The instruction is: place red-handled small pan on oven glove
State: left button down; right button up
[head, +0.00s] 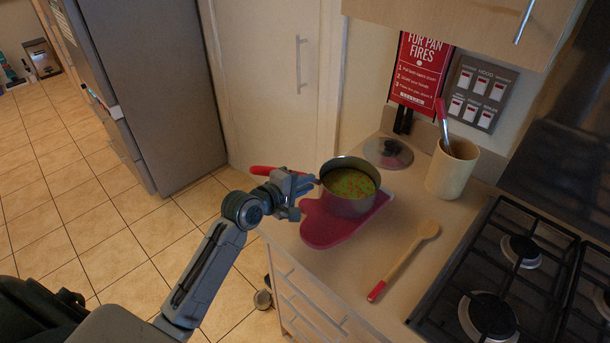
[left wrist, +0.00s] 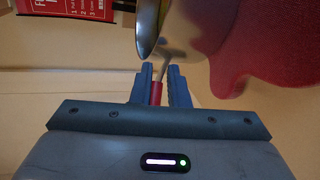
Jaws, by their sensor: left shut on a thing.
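The small pan (head: 348,206) is a steel pan with green and red food inside, upright over the red oven glove (head: 325,228) on the worktop. Whether its base touches the glove is hard to tell. Its red handle (head: 263,170) points left. My left gripper (head: 296,190) is shut on the handle close to the pan. In the left wrist view the handle (left wrist: 156,92) lies between the fingers (left wrist: 159,80), with the pan wall (left wrist: 190,25) and the glove (left wrist: 265,45) beyond. My right gripper is out of view.
A wooden spoon (head: 403,262) with a red end lies right of the glove. A glass lid (head: 388,152) and a cream utensil pot (head: 453,168) stand behind. The gas hob (head: 510,275) is at the right. The worktop's left edge runs below my gripper.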

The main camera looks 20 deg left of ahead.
pick_arm(q)
jog(key=c, duration=1.8)
grip_release()
jog(key=shift+f, duration=0.2)
jog(key=o, duration=0.4)
jog(key=shift+s+r, duration=0.1)
jog(key=b+v, duration=0.1)
jog(key=v, duration=1.1)
